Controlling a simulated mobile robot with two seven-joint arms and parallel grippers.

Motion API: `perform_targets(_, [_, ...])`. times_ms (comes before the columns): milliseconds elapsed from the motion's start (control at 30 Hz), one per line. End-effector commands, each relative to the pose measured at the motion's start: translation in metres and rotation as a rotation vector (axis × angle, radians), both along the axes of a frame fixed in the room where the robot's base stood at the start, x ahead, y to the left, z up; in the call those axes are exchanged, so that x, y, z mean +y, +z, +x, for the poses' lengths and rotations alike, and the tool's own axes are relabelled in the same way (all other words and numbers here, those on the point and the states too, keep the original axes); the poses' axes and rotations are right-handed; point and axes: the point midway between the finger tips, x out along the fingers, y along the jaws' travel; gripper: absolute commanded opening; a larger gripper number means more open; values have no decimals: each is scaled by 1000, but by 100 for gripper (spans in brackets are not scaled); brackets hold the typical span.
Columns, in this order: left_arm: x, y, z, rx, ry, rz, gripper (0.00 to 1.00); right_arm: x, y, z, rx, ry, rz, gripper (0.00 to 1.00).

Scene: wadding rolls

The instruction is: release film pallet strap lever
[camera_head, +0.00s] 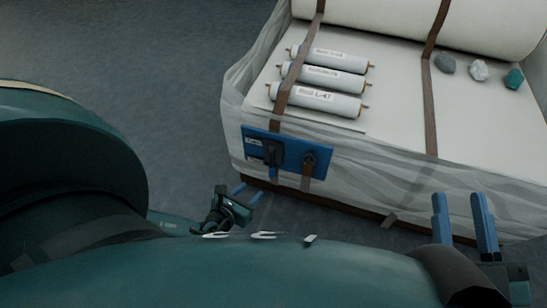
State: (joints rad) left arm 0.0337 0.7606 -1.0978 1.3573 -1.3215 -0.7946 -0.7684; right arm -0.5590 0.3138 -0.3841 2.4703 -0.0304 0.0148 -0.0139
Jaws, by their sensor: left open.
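A blue strap plate (292,152) with a black lever (271,151) is on the front side of the film-wrapped pallet (395,187). A brown strap (293,75) runs down over the pallet top to the plate. My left gripper (247,193) is below and left of the plate, open, with its blue fingers apart from the pallet and nothing between them. My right gripper (462,218) is at the lower right in front of the pallet's front side. Its two blue fingers point up and stand apart, with nothing seen between them.
Several labelled white rolls (318,101) lie on the pallet top under the strap. A large wadding roll (400,18) lies behind, with a second brown strap (430,105). A grey stone (445,63), a white stone (479,70) and a teal stone (514,78) sit at right. Floor at left is clear.

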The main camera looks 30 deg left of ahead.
Motion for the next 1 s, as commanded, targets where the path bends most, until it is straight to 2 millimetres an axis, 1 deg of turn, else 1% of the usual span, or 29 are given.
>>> perform_targets(133, [0, -13, 25, -4, 2, -5, 43, -2, 9, 5, -105, 0, -10, 36])
perform_targets(300, [1, -28, 59, -3, 3, -6, 43, -4, 29, 9, -271, 3, -27, 36])
perform_targets(400, [1, -36, 78, -2, 3, -6, 43, -5, 41, 8, -368, 4, -35, 36])
perform_targets(533, [1, -43, 97, -1, 2, -8, 43, -6, 55, 5, -475, 5, -46, 36])
perform_targets(700, [3, -47, 111, 1, 3, -8, 43, -7, 66, 1, -558, 5, -54, 36])
perform_targets(1000, [2, -47, 114, 2, 3, -10, 43, -7, 70, 0, -580, 6, -55, 36])
